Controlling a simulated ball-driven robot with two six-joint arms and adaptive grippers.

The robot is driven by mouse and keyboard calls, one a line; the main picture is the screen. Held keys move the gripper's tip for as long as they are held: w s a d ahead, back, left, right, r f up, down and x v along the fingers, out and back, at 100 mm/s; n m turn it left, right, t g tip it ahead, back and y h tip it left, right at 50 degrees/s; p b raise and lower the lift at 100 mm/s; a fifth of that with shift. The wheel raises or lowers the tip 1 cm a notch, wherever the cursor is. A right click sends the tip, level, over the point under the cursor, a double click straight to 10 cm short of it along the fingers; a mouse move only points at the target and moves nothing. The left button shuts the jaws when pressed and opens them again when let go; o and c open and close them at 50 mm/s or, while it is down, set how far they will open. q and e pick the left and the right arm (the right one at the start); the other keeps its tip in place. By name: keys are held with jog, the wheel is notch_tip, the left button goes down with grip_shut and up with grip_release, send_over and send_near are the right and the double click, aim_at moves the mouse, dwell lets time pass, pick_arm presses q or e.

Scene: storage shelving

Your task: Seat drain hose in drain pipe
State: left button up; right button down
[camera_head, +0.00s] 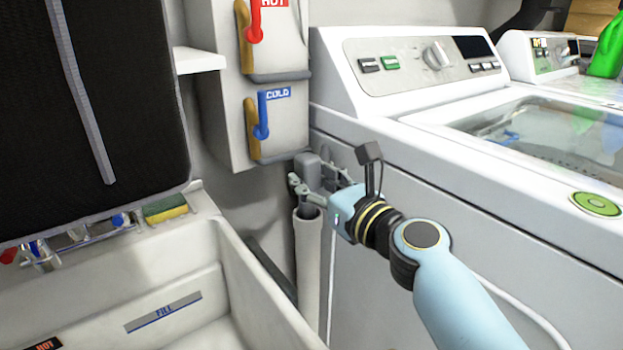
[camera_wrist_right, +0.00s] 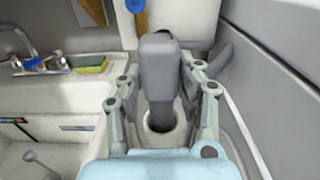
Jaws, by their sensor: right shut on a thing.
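The grey drain hose (camera_head: 308,163) has a thick, bent top and stands upright beside the washer. It also shows in the wrist view (camera_wrist_right: 158,65). The drain pipe (camera_head: 308,265) is a pale vertical tube below it, between the sink and the washer; its open mouth (camera_wrist_right: 160,121) shows in the wrist view. The hose's lower end is at the pipe mouth, seemingly inside it; I cannot tell how deep. My right gripper (camera_head: 309,182) is shut on the hose, one finger on each side, just above the pipe. My left gripper is not in view.
The white washer (camera_head: 400,185) stands close on the right. The sink (camera_head: 262,290) is on the left, with a sponge (camera_head: 165,208) on its ledge. Valve boxes with a red lever (camera_head: 254,28) and a blue lever (camera_head: 262,115) hang on the wall above.

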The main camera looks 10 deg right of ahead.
jog(key=shift+f+b, duration=1.6)
jog(key=shift+f, duration=0.35)
jog(key=c, duration=0.8)
grip_release()
jog(key=v, duration=1.2)
